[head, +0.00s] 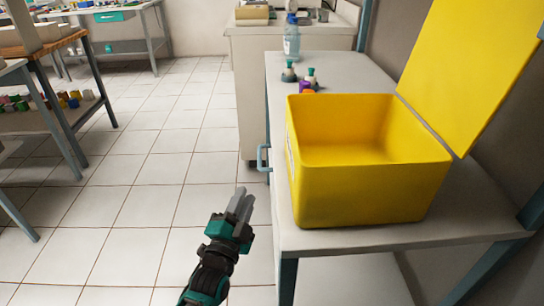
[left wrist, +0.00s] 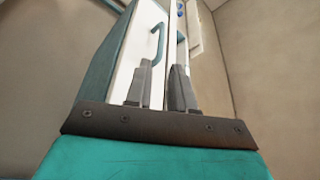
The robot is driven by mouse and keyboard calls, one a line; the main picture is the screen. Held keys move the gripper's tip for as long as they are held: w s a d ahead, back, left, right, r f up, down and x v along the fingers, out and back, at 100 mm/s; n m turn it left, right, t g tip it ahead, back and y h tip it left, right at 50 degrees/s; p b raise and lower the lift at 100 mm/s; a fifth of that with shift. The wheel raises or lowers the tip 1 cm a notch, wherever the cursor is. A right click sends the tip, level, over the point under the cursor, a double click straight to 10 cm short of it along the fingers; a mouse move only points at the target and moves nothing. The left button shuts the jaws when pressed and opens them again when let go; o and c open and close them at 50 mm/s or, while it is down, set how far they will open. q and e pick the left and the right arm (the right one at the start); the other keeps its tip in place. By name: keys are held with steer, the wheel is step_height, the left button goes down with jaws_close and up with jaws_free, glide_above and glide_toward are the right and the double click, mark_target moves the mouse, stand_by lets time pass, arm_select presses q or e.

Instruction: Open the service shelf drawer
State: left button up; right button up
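The service shelf (head: 345,75) stands on the right, with a light top and blue-grey legs. The drawer's blue bar handle (head: 262,158) sticks out from its left side. In the left wrist view the handle (left wrist: 158,42) shows on a white front panel (left wrist: 135,55), beyond the fingertips. My left gripper (head: 242,197) is in front of and below the handle, apart from it. Its two grey fingers (left wrist: 162,75) have a narrow gap with nothing between them. The drawer front is mostly hidden in the head view. My right gripper is not in view.
A yellow open box (head: 370,195) with raised lid (head: 465,65) stands on the shelf top. Small bottles (head: 289,72) and a clear bottle (head: 291,38) stand behind it. A white cabinet (head: 245,85) is beyond. Tiled floor (head: 110,200) left of the gripper is clear.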

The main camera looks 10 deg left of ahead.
mark_target(260, 157)
arm_select(q)
steer(key=b+x, duration=0.3)
steer(key=x, duration=1)
steer(key=shift+b, duration=0.3)
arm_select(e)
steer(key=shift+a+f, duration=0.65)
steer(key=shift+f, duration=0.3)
arm_select(q)
jaws_close()
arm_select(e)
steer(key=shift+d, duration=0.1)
